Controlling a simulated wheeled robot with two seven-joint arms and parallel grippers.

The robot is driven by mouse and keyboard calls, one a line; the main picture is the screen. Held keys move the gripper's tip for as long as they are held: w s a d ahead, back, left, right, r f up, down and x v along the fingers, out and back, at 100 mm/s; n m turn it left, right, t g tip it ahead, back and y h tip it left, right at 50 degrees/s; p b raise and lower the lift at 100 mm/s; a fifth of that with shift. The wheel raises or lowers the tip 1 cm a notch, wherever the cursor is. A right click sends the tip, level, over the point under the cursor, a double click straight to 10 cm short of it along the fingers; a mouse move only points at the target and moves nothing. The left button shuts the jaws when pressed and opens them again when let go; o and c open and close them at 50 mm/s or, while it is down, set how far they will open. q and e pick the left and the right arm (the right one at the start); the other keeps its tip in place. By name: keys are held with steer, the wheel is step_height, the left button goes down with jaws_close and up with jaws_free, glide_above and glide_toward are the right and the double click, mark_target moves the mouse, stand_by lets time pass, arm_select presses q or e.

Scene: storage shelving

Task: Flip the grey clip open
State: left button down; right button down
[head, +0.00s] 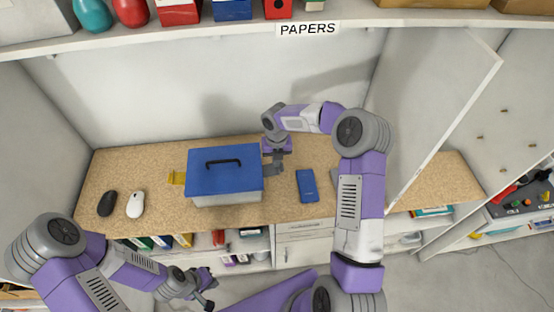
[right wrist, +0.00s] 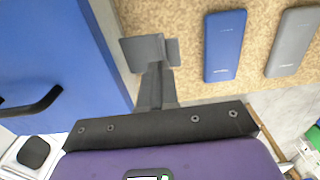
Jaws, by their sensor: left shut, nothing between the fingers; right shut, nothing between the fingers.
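The box (head: 226,203) has a pale body and a blue lid (head: 222,163) with a black handle, and stands on the shelf board. A grey plate, which looks like the grey clip (head: 270,171), sticks out from its right side. It also shows in the right wrist view (right wrist: 142,51), beside the blue lid's edge. My right gripper (head: 278,160) is shut and empty, pointing down right at this plate; its fingers (right wrist: 157,75) partly cover it. I cannot tell if they touch. A yellow clip (head: 177,178) sticks out on the left. My left gripper (head: 207,293) is shut, low in front of the shelving.
A blue phone (head: 307,185) lies right of the box, with a grey one (right wrist: 292,42) beside it. A black mouse (head: 107,203) and white mouse (head: 136,204) lie to the left. An open door (head: 450,120) stands right.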

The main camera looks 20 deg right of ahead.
mark_target(275, 169)
steer(key=r+p, duration=0.2)
steer(key=r, duration=0.2)
steer(key=shift+w+a+p, duration=0.1)
steer(key=shift+a+p, duration=0.2)
steer(key=shift+p, duration=0.1)
steer(key=s+d+r+b, duration=0.1)
steer(key=s+d+r, duration=0.1)
steer(key=d+r, duration=0.3)
steer(key=d, duration=0.2)
steer(key=shift+s+d+r, duration=0.2)
steer(key=shift+s+d, duration=0.1)
steer(key=shift+d, duration=0.1)
